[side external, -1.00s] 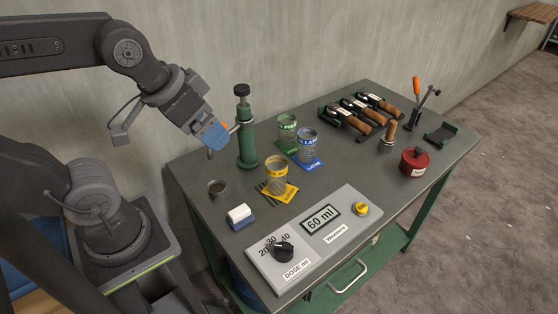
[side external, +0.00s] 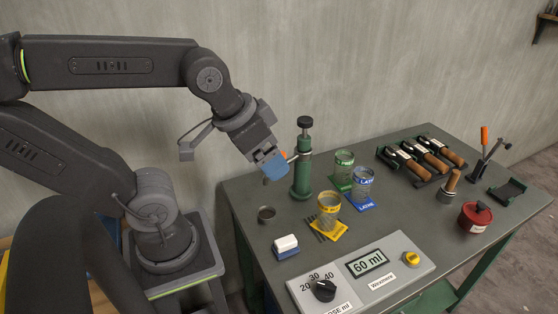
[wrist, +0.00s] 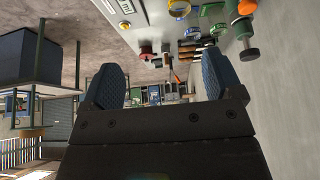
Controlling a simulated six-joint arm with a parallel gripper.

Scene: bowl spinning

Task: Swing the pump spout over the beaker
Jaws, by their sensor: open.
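The green pump (side external: 301,178) with a black top knob stands upright near the back left of the table. Its spout (side external: 293,158) reaches left from the collar, with an orange part beside it; my gripper hides much of it. In the wrist view the pump's orange and green parts (wrist: 244,27) show at the upper right. Three glass beakers stand right of the pump: green-banded (side external: 344,163), blue-banded (side external: 363,181) and yellow-banded (side external: 329,205). The spout points away from them. My gripper (side external: 269,174) is just left of the pump, its blue fingers apart; whether they touch the spout is unclear.
A small dark cup (side external: 266,215) and a white-and-blue block (side external: 286,246) are at the table's left. The dose panel (side external: 368,268) fills the front. Wooden-handled tools (side external: 428,152) and a red pot (side external: 475,217) are at the right. The wall is behind.

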